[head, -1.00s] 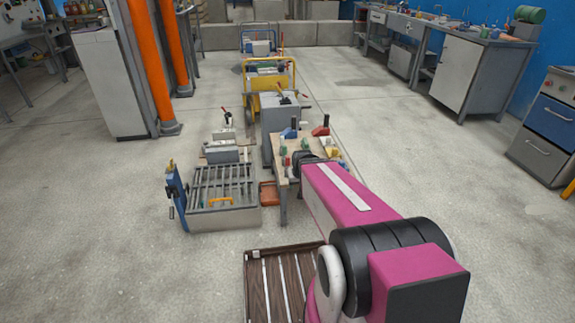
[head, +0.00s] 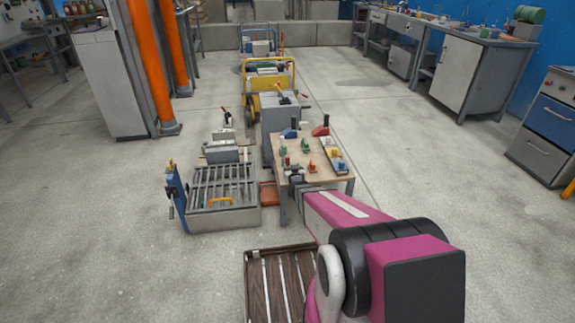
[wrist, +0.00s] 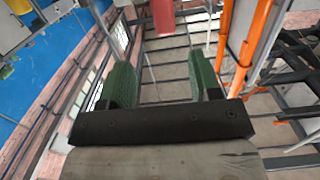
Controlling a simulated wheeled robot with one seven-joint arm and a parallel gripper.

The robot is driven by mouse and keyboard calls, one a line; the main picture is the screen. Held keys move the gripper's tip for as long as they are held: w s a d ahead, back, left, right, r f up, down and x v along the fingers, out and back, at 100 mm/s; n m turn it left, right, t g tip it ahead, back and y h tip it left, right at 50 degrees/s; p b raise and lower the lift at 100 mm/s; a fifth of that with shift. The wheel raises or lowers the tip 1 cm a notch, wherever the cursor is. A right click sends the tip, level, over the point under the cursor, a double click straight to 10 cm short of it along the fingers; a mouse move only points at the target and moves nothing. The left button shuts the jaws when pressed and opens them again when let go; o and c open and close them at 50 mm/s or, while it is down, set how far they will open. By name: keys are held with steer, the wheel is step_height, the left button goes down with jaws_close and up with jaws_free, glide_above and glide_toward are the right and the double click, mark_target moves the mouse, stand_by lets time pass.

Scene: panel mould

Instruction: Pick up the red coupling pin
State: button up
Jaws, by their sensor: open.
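Several small coloured pieces stand on a wooden table (head: 296,176) ahead. One red piece (head: 286,161) is at its left front, a second red piece (head: 312,166) near its middle, and a larger red piece (head: 321,130) at its back right. They are too small to tell which is the coupling pin.
A strip with yellow and blue pieces (head: 334,154) lies along the table's right side. A grated metal box (head: 222,218) stands left of the table, with a grey cabinet (head: 279,118) behind. A slatted brown tray (head: 252,285) is in front. Floor to the right is clear.

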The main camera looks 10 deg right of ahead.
mark_target(288, 160)
steer(key=shift+t, duration=0.4)
steer(key=w, duration=0.6)
steer(key=shift+f, duration=0.1)
steer(key=w, duration=0.4)
steer(key=shift+w+a+f, duration=0.2)
steer(key=shift+a+f, duration=0.1)
steer(key=shift+a, duration=0.05)
steer(key=shift+w+r, duration=0.1)
steer(key=shift+w, duration=0.25)
steer(key=shift+c, duration=0.3)
jaws_close()
